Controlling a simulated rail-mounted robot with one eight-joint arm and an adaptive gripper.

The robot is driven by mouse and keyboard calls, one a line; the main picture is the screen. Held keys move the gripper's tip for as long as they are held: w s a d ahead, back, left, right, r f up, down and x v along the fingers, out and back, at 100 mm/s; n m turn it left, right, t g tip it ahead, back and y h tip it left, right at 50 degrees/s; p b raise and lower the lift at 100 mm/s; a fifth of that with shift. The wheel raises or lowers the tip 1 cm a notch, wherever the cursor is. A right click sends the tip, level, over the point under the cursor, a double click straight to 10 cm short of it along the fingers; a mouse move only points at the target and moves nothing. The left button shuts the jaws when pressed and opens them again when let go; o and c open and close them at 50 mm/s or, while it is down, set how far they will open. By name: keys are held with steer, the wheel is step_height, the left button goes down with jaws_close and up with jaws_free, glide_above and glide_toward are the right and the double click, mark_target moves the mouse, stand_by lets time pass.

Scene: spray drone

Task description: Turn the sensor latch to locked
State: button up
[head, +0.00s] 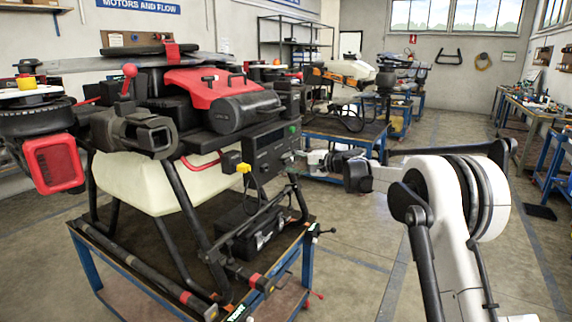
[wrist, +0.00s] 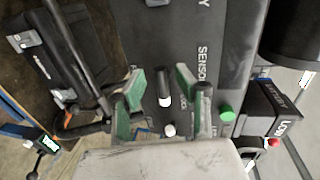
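The sensor latch (wrist: 164,80) is a short dark lever with a white end on the dark grey sensor panel (wrist: 205,35) in the wrist view. The panel carries sideways "SENSOR" lettering beside it. My gripper (wrist: 161,95) is open, with one green-padded finger on each side of the latch. Gaps show between the pads and the latch, so it is not gripped. A white dot lies just below the latch. In the head view, my gripper (head: 298,159) is at the drone's dark panel (head: 268,147), too small there to show the latch.
A green round light (wrist: 227,113) is right of my fingers. A battery box (wrist: 280,108) with a red knob (wrist: 273,142) stands further right. The drone (head: 140,185) rests on a blue-framed bench (head: 88,262). Landing-gear tubes lie close by. Floor is free beyond the bench.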

steer(key=v, duration=1)
steer(key=s+d+r+n+h, duration=0.1)
steer(key=s+d+r+h, duration=0.1)
steer(key=s, duration=0.7)
steer(key=s+d+r+n+h, duration=0.1)
steer(key=s+d+h, duration=0.2)
steer(key=s, duration=0.7)
steer(key=s+d+r+h, duration=0.2)
steer(key=s, duration=0.7)
steer(key=s+d+f+n+h, duration=0.1)
steer(key=s+d+f, duration=0.3)
steer(key=s, duration=0.5)
steer(key=s+d+f+n+h, duration=0.1)
steer(key=s+d+f+h, duration=0.2)
steer(key=s, duration=0.6)
steer(key=s+d+f+n+h, duration=0.1)
steer(key=s+d+f+h, duration=0.2)
steer(key=s, duration=0.6)
steer(key=shift+s+d+f, duration=0.3)
steer(key=shift+d+f, duration=0.5)
steer(key=shift+d, duration=0.1)
